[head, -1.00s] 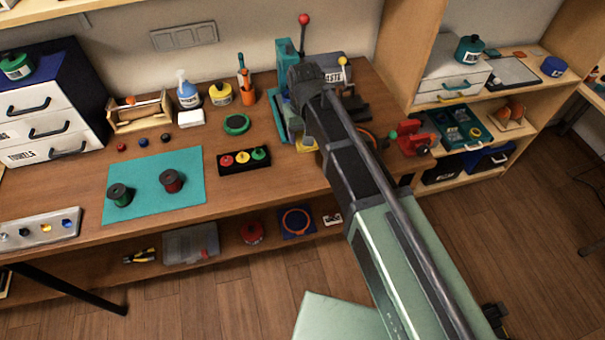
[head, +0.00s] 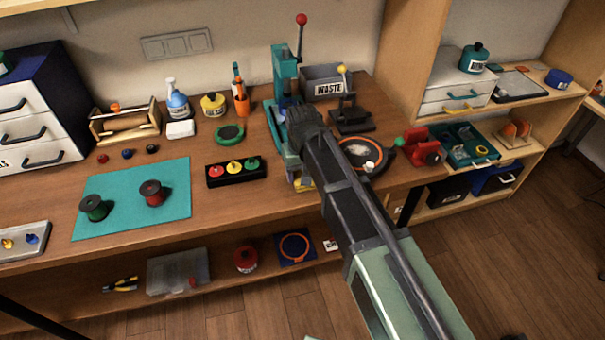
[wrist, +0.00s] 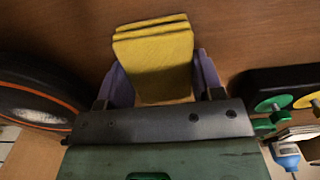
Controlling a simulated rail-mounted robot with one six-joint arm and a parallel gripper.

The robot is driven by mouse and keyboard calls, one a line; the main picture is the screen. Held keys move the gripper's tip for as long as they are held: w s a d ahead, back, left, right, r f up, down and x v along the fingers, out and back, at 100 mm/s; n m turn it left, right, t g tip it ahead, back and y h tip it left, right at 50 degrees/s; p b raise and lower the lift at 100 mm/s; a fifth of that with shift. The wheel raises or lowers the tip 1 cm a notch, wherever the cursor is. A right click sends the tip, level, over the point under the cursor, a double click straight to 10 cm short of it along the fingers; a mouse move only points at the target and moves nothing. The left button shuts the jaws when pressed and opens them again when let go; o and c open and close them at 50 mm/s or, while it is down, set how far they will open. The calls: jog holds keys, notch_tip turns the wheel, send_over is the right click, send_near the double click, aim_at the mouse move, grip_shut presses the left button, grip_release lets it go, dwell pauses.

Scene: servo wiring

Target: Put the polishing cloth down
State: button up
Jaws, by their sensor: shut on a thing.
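The polishing cloth (wrist: 153,62) is a yellow folded pad with layered edges, seen in the wrist view. My gripper (wrist: 158,82) is shut on it, with a purple finger on each side. In the head view my gripper (head: 300,170) is over the workbench, right of the black block with coloured knobs. Only a small yellow bit of the cloth (head: 304,184) shows there, below my arm. The bench top (head: 220,215) lies beneath it. I cannot tell whether the cloth touches the wood.
The black knob block (head: 236,172) is close on the left. A round orange-ringed plate (head: 362,157) is close on the right. A teal press (head: 284,75) and grey waste bin (head: 322,82) stand behind. A teal mat (head: 135,198) holds two spools.

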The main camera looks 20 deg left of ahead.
jog(key=o, duration=0.8)
jog(key=shift+o, duration=0.2)
notch_tip(320, 180, up, 12)
jog(key=p, duration=1.2)
jog(key=s+d+m, duration=0.2)
jog(key=s+d, duration=0.1)
jog(key=d, duration=0.8)
jog(key=s+d+m, duration=0.2)
jog(key=s+d, duration=0.1)
jog(key=d, duration=0.8)
jog(key=s+d+m, duration=0.2)
jog(key=d, duration=0.9)
jog(key=shift+s+d, duration=0.2)
jog(key=shift+s, duration=0.2)
